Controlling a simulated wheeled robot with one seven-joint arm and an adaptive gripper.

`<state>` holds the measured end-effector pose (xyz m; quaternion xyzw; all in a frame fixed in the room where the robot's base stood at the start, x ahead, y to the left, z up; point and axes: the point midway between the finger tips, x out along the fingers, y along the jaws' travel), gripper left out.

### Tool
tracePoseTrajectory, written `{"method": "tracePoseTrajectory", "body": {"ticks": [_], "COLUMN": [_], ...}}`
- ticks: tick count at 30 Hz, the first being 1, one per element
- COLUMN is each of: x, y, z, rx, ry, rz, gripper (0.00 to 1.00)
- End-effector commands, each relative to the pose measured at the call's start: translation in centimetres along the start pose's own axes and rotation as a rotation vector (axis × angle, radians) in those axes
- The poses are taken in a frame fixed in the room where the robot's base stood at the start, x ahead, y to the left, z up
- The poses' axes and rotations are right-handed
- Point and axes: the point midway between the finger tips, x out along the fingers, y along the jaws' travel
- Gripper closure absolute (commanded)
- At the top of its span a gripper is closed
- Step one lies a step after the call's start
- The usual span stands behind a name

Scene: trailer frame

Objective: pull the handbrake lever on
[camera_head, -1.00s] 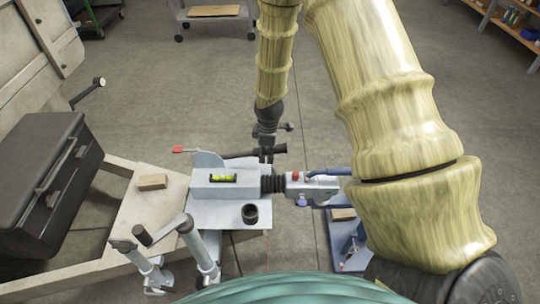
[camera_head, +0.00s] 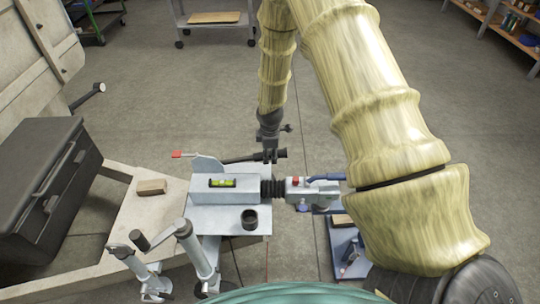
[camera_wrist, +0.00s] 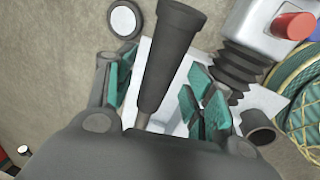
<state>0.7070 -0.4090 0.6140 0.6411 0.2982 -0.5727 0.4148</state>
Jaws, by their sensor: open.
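The handbrake lever (camera_head: 240,159) is a dark bar lying nearly level behind the pale drawbar housing, with a thick black grip at its right end. In the wrist view, the black grip (camera_wrist: 170,60) runs up the middle of the picture. My gripper (camera_wrist: 163,95) is open, with one teal-padded finger on each side of the lever. I see no clear contact, and cannot tell how deep the lever sits between the fingers. In the head view my gripper (camera_head: 270,150) is at the lever's right part, small and partly merged with it.
The coupling head (camera_head: 313,188) with a red button and blue handle sits right of a black bellows (camera_head: 272,187). A spirit level (camera_head: 223,183) lies on the housing. A black toolbox (camera_head: 40,190) and wooden block (camera_head: 151,187) are left. Two jack posts (camera_head: 197,250) stand in front.

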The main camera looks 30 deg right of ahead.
Motion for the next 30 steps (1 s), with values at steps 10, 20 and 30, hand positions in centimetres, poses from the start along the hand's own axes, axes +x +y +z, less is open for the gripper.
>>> {"method": "tracePoseTrajectory", "body": {"ticks": [10,20,30], "x": [2.3,2.4,2.4], "y": [0.0,0.0,0.0], "z": [0.0,0.0,0.0], "rx": [0.001,0.001,0.001], "ry": [0.0,0.0,0.0], "rz": [0.0,0.0,0.0], "gripper": [0.47,0.56,1.0]}}
